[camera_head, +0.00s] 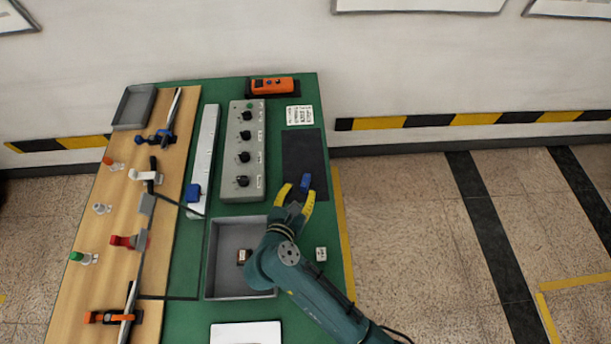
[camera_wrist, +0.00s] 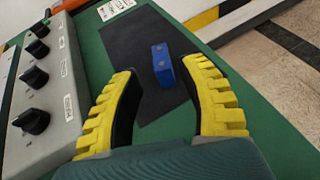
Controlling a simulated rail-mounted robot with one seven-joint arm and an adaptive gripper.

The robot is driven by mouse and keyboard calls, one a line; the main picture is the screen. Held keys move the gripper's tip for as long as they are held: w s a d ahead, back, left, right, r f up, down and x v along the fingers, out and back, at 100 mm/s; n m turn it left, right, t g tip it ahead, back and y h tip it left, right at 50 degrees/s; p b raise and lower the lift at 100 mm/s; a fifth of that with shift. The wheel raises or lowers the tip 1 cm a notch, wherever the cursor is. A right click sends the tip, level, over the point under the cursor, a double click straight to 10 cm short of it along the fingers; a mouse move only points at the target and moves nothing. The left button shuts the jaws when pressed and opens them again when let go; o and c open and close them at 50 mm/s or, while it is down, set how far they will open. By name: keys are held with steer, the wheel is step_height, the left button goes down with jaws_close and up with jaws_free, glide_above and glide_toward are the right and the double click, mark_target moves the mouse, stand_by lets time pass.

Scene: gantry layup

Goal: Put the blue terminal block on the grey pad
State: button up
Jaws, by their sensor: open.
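The blue terminal block (camera_head: 305,182) lies on the lower part of the dark grey pad (camera_head: 304,150) at the right of the green table. In the wrist view the block (camera_wrist: 162,65) rests on the pad (camera_wrist: 130,42), between and just beyond my yellow fingertips. My gripper (camera_head: 296,193) is open at the pad's near edge; in the wrist view the gripper (camera_wrist: 166,80) has its fingers spread on either side of the block. I see no finger touching the block.
A grey control box (camera_head: 243,150) with several black knobs stands left of the pad. An orange device (camera_head: 272,85) lies beyond. A small white block (camera_head: 321,254) sits right of my arm.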

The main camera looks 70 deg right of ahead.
steer(key=v, duration=0.4)
